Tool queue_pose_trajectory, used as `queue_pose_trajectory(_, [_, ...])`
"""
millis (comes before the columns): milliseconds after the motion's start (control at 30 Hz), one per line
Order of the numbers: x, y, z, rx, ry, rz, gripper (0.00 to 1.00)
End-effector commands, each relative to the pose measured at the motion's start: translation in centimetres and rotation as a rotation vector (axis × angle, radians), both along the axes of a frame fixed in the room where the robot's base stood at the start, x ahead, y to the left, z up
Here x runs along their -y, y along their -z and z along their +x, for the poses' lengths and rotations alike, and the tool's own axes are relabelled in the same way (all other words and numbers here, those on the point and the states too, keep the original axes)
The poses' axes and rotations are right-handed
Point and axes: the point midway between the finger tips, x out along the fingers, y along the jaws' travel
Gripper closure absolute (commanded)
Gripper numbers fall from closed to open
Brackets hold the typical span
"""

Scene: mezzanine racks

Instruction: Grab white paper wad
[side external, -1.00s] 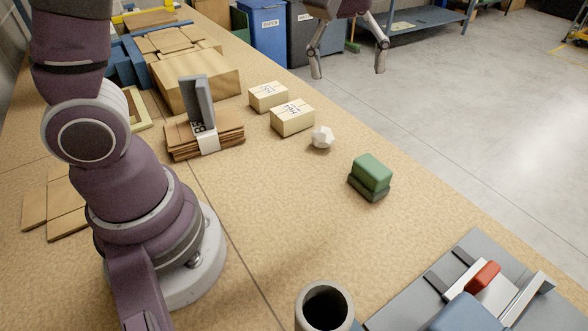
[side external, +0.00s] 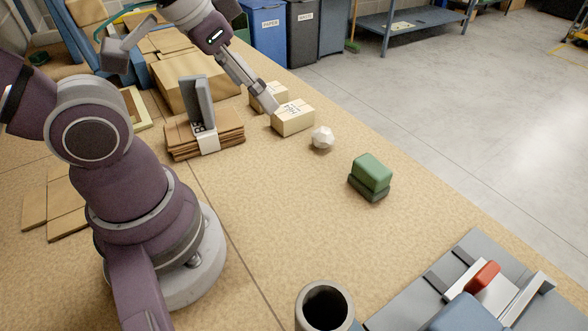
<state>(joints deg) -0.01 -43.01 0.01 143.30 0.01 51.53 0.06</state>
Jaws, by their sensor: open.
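The white paper wad (side external: 322,138), a small faceted ball, sits on the tan worktop to the right of the nearer small box. My gripper (side external: 272,108) is in the upper middle of the view, pointing down and to the right. Its fingertips show in front of the two small boxes, to the upper left of the wad and apart from it. One finger largely covers the other from this side. The gripper is open and nothing shows in it.
Two cream boxes, the nearer one (side external: 293,117) and the farther one (side external: 262,97), stand beside the wad. A green block (side external: 371,173) lies to its lower right. A banded cardboard stack (side external: 180,141) is at left. The worktop in front of the wad is clear.

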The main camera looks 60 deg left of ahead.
Motion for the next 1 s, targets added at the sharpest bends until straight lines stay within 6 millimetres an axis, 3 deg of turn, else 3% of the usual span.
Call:
queue_pose_trajectory(433, [0.0,0.0,0.0,0.0,-0.001,0.0,0.26])
queue_pose_trajectory(500, [0.0,0.0,0.0,0.0,-0.001,0.0,0.19])
queue_pose_trajectory(800, [0.0,0.0,0.1,-0.001,0.005,0.003,0.19])
queue_pose_trajectory(900, [-0.2,0.1,1.5,-0.015,0.101,0.052,0.19])
queue_pose_trajectory(1000, [-1.1,1.0,4.8,-0.037,0.328,0.172,0.19])
